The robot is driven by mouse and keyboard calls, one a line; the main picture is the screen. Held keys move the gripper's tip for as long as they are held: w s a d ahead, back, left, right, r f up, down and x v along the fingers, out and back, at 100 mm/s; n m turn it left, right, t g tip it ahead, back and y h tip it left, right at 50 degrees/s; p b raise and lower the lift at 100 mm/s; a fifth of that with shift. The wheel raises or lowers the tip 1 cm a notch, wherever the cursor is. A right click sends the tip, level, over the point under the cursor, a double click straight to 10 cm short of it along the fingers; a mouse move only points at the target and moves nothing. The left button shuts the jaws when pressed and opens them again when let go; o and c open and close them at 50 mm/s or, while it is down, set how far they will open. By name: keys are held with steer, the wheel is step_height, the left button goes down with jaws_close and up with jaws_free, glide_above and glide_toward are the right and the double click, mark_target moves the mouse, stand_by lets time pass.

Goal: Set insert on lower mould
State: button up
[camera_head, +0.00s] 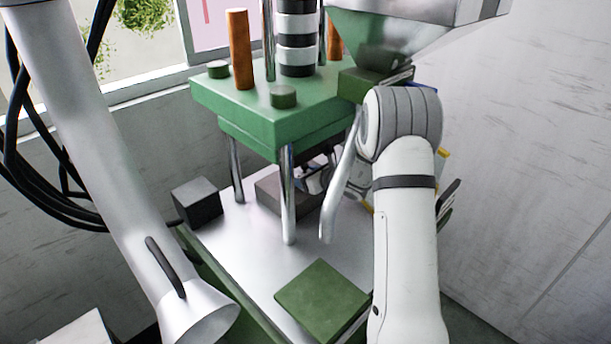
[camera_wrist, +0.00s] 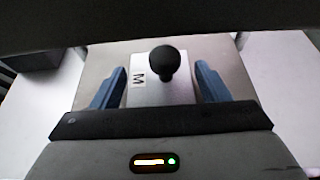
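The insert, a light grey block (camera_wrist: 160,94) with a black ball knob on top and an "M" label, is between the two blue fingers of my gripper (camera_wrist: 161,86) in the wrist view. The fingers stand close at its two sides; I cannot tell whether they touch it. Below it is the brownish-grey top of the lower mould (camera_wrist: 98,66). In the head view the lower mould (camera_head: 276,191) sits on the press bed, under the green upper platen. My gripper (camera_head: 318,178) is there, partly hidden by a press column and my arm. Whether the insert rests on the mould cannot be told.
The green press platen (camera_head: 265,115) is overhead, with shiny columns (camera_head: 288,200) around the mould. A black box (camera_head: 198,201) stands on the bed's left. A green plate (camera_head: 322,299) lies at the bed's front. A metal hopper (camera_head: 385,40) is at upper right.

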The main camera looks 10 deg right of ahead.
steer(key=shift+o, duration=0.6)
steer(key=shift+r+p, duration=0.25)
steer(key=shift+p, duration=0.05)
steer(key=b+v, duration=0.1)
steer(key=v, duration=1.1)
steer(key=shift+f, duration=0.15)
